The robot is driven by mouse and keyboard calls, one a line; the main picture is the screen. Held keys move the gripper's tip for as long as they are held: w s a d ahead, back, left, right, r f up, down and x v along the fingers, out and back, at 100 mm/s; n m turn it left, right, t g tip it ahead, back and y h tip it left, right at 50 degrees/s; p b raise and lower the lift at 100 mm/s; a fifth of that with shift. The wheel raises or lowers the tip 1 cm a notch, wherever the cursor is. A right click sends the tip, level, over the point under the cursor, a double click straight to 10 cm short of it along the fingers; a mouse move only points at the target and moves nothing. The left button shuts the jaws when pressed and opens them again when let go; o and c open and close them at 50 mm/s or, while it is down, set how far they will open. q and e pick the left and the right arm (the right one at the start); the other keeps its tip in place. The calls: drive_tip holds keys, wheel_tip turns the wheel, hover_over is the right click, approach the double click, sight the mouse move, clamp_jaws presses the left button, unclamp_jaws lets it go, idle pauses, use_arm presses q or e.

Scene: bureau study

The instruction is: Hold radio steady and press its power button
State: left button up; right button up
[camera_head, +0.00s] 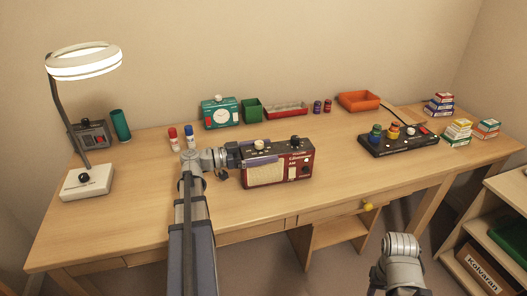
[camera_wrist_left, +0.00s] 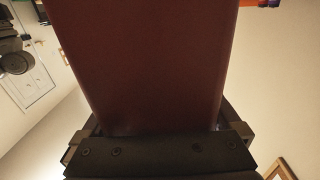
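The dark red radio (camera_head: 306,158) stands upright on the desk, with a cream speaker grille, lettering and dark knobs on its front. A cream knob or button (camera_head: 259,143) and a dark one (camera_head: 295,140) stick up from its top; which is the power button I cannot tell. My left gripper (camera_head: 259,160) reaches in from the left and is shut on the radio's left end, one finger across the front. In the left wrist view the radio's dark red side (camera_wrist_left: 150,60) fills the space between the fingers. My right gripper is not in view; only part of that arm shows at bottom right.
The wooden desk (camera_head: 135,215) is clear in front of the radio. Red and blue bottles (camera_head: 173,139) stand left of it. A black control panel (camera_head: 398,140) is right; a lamp (camera_head: 86,182) is far left.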

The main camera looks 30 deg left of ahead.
use_arm(q)
clamp_jaws()
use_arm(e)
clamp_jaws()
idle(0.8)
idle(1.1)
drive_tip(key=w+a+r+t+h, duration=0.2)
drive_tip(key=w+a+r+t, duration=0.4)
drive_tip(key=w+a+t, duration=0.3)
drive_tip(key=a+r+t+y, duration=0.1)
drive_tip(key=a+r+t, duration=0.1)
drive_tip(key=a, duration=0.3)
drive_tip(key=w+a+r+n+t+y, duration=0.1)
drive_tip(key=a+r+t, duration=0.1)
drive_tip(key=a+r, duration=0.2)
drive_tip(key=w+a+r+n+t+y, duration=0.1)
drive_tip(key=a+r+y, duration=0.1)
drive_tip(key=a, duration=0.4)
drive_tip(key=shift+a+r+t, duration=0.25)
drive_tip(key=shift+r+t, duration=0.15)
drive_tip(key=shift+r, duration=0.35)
